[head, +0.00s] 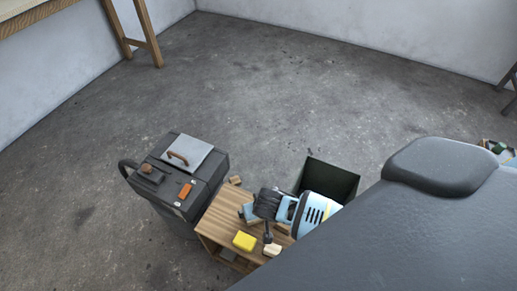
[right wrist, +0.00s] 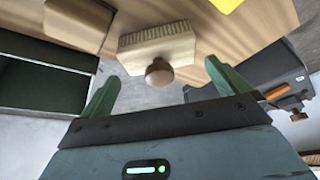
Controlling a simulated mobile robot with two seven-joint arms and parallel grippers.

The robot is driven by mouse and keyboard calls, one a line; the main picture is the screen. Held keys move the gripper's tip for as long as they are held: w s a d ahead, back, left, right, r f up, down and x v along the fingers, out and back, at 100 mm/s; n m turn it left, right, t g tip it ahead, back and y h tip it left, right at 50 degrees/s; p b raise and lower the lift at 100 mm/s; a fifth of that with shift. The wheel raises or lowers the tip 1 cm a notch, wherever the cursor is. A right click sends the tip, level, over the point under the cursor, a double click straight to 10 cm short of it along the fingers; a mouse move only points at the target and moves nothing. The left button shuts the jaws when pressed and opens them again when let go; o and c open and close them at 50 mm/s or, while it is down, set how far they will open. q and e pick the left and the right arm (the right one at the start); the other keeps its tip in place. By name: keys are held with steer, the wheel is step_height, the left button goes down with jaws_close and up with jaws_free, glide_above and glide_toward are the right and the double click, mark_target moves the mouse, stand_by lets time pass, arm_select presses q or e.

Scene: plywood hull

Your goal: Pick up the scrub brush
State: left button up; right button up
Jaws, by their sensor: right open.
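The scrub brush (right wrist: 157,48) is a pale block with cream bristles and a round wooden knob, lying on a small wooden table (head: 222,219). My right gripper (right wrist: 162,87) is open and empty. In the right wrist view its two green fingers stand apart, with the brush's knob just beyond and between them; no contact is visible. In the head view the right gripper (head: 259,225) is over the table and its arm hides part of it. My left gripper is not in view.
A yellow sponge (head: 244,241) and a brown wooden block (right wrist: 80,22) are beside the brush. A dark case (head: 203,188) with a grey lid plate stands left of the table. A dark green open bin (head: 331,178) stands behind. The floor beyond is clear.

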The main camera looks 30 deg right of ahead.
steer(key=shift+b+x, duration=0.4)
steer(key=shift+x, duration=1.2)
steer(key=shift+s, duration=0.1)
steer(key=c, duration=0.8)
step_height(320, 180, up, 9)
steer(key=shift+f+p, duration=0.15)
steer(key=shift+p, duration=1.1)
steer(key=shift+r, duration=0.65)
steer(key=shift+r, duration=0.1)
